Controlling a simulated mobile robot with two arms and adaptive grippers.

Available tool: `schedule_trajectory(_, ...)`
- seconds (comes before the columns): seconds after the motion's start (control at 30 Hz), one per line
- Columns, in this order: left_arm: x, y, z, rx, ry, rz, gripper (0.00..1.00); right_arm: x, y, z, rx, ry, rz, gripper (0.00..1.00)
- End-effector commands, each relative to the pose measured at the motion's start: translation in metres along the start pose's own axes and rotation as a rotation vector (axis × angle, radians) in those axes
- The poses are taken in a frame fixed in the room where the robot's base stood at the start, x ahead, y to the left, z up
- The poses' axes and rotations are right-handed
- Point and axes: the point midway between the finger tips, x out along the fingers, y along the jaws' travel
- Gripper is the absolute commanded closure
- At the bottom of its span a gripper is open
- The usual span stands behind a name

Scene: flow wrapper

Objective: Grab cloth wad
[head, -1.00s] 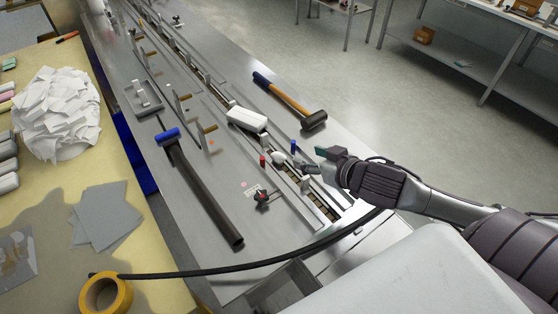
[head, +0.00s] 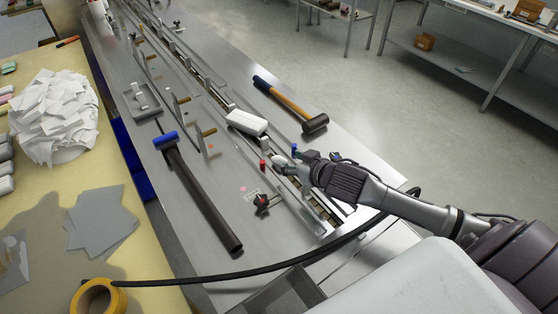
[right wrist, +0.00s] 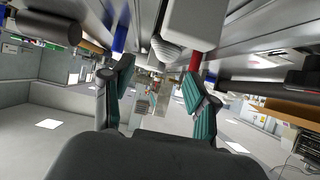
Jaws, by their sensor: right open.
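The cloth wad is a small white lump (head: 280,160) on the machine's channel in the head view, partly hidden by my gripper. In the right wrist view a rounded, ribbed white lump (right wrist: 166,48), apparently the wad, shows ahead between the fingers, beside a white block. My right gripper (head: 298,161) is just right of the wad in the head view. Its two teal-padded fingers are spread with nothing between them in the right wrist view (right wrist: 160,88). Whether a finger touches the wad cannot be told. My left gripper is not in view.
A white block (head: 246,122) sits on the channel beyond the wad. Blue (head: 294,149) and red (head: 263,165) posts stand close to the wad. A mallet (head: 290,105) lies behind, and a blue-topped dark bar (head: 203,200) lies left. A black cable (head: 230,277) crosses in front.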

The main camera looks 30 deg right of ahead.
Motion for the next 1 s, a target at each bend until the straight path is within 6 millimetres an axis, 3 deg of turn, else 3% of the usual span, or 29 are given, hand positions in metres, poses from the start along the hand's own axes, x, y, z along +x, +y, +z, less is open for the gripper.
schedule_trajectory(0.33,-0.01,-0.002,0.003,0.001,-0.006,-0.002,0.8,0.044,-0.003,0.003,0.001,0.0,0.001,0.41)
schedule_trajectory(0.67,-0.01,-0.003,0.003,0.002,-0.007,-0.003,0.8,0.051,-0.003,0.005,-0.001,-0.001,0.0,0.41)
schedule_trajectory(0.83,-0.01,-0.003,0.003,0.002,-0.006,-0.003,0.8,0.051,-0.003,0.005,-0.001,-0.001,0.0,0.7)
schedule_trajectory(1.0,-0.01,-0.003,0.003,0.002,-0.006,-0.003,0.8,0.051,-0.003,0.005,0.0,-0.001,0.0,0.73)
